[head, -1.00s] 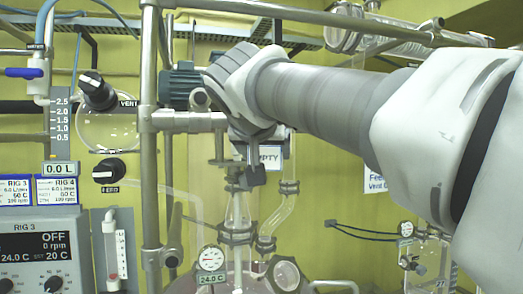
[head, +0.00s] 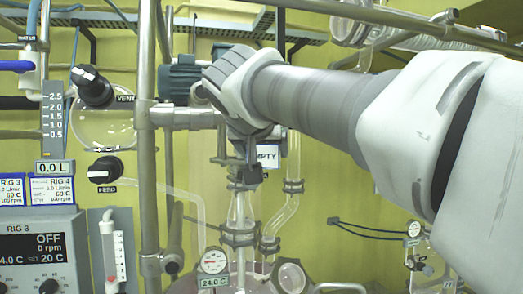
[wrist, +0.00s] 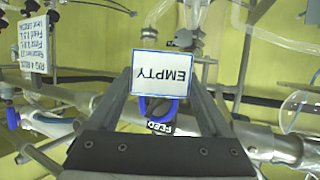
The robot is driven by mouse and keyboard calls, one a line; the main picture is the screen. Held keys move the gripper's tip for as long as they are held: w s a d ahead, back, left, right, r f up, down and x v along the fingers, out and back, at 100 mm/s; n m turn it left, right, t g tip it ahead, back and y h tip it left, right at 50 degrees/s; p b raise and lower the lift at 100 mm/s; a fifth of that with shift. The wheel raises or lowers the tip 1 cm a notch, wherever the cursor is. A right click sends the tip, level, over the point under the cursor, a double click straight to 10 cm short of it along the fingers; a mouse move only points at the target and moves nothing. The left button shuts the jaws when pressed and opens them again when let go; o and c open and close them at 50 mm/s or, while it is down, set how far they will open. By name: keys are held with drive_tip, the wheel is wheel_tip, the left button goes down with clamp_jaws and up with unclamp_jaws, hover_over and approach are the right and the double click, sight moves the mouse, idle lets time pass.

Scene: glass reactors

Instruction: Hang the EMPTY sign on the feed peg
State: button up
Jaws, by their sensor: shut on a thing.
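The EMPTY sign (wrist: 162,73) is a white card with a blue border. In the wrist view it stands upside down between the two fingers of my gripper (wrist: 160,85), which is shut on it. In the head view the sign (head: 268,156) shows only in part behind my gripper (head: 245,172). A FEED label (wrist: 160,128) lies below the sign in the wrist view, next to a blue curved part (wrist: 157,108). In the head view another FEED label (head: 103,189) sits under a black knob (head: 105,169). I cannot make out the feed peg clearly.
A steel post (head: 147,130) with a crossbar stands left of my gripper. A control box (head: 40,250) is at lower left.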

drive_tip(key=shift+w, duration=0.15)
drive_tip(key=shift+w+f+b, duration=0.1)
drive_tip(key=shift+f+b, duration=0.45)
drive_tip(key=shift+b, duration=0.05)
idle(0.6)
idle(0.5)
drive_tip(key=o, duration=1.2)
drive_tip(key=shift+v, duration=3.5)
